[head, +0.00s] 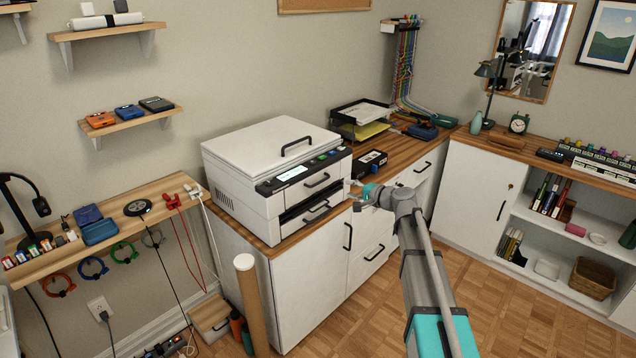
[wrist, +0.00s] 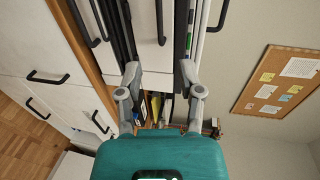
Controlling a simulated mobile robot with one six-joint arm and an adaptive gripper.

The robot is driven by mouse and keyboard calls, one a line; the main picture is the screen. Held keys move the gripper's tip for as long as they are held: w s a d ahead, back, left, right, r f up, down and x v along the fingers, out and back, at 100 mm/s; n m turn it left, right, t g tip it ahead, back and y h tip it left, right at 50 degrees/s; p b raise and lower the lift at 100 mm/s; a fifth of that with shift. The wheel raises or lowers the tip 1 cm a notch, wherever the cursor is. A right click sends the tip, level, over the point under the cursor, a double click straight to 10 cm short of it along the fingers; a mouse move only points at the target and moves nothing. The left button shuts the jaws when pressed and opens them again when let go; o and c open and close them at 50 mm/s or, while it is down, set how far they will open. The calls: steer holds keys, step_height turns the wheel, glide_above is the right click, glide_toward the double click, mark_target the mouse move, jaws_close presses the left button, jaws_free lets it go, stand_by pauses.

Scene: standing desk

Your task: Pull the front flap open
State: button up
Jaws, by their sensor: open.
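The white printer (head: 275,165) stands on the wooden top of a cabinet. Its front has an upper panel with a dark bar handle (head: 317,181) and a lower panel with another handle (head: 317,208); a dark band separates them. I cannot tell which is the task's flap. My gripper (head: 358,190) is at the printer's front right, open and empty. In the wrist view, its fingertips (wrist: 160,70) are spread either side of a white front panel (wrist: 148,45). That panel's dark handle (wrist: 160,22) lies beyond the tips, between the finger lines, apparently untouched.
A lid handle (head: 296,145) tops the printer. Cabinet drawer handles (head: 348,237) project below the counter. A small black box (head: 370,163) and a paper tray (head: 360,113) stand right of the printer. A cardboard tube (head: 250,300) stands left of the cabinet. The wooden floor on the right is clear.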

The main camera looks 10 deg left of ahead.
mark_target(322, 181)
steer(key=b+x, duration=0.2)
steer(key=x, duration=1.1)
steer(key=shift+w+a+b, duration=0.2)
steer(key=shift+a+b, duration=0.05)
steer(key=shift+b, duration=0.15)
steer(key=shift+c, duration=0.2)
jaws_close()
